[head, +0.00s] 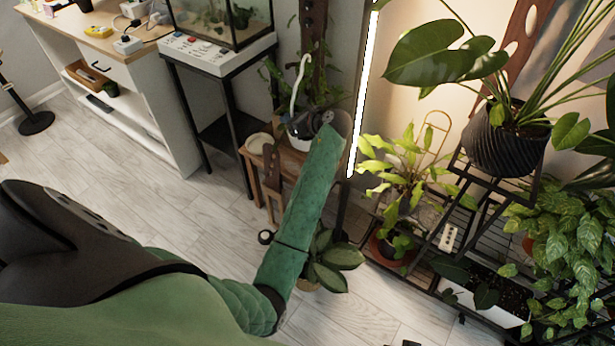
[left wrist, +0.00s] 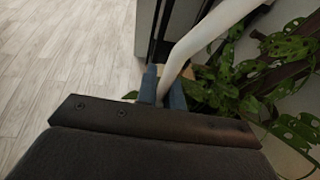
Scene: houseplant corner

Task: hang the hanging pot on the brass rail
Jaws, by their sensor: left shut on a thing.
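The hanging pot (head: 299,141) is white, with a curved white hanger rising above it in the head view. It is upright and partly hidden by my left gripper and arm. My left gripper (head: 304,127) is shut on it at the hanger. In the left wrist view the white hanger (left wrist: 200,42) passes between the two blue-grey fingers of my left gripper (left wrist: 164,88). The pot body is hidden there. I cannot make out the brass rail in either view. My right gripper is not in view.
A small wooden stool (head: 247,154) stands behind my left arm. A glass tank (head: 222,22) on a black stand is to the left. A glowing upright light (head: 362,95) stands to the right, before a ribbed black pot (head: 500,142). Open floor (head: 150,190) lies left.

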